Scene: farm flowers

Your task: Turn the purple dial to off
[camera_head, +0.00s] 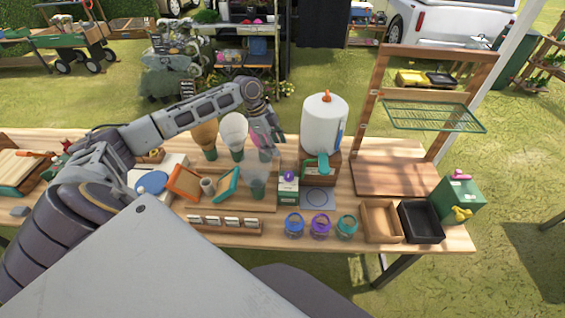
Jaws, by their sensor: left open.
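The purple dial (289,176) sits on top of a small green and white box (288,192) near the middle of the wooden table. It is small in view, and I cannot tell its setting. My left gripper (268,152) hangs down, open, behind and slightly left of the dial, in front of the bulb-shaped funnels. It appears apart from the dial. My left arm reaches in from the left over the table. My right gripper is not in view.
A white tank (324,126) with a teal tap stands right of the box. Blue, purple and teal jars (320,226) line the front edge. A wooden frame (405,180), brown tray (381,222) and black tray (420,222) stand to the right. A clear cup (257,188) stands left of the box.

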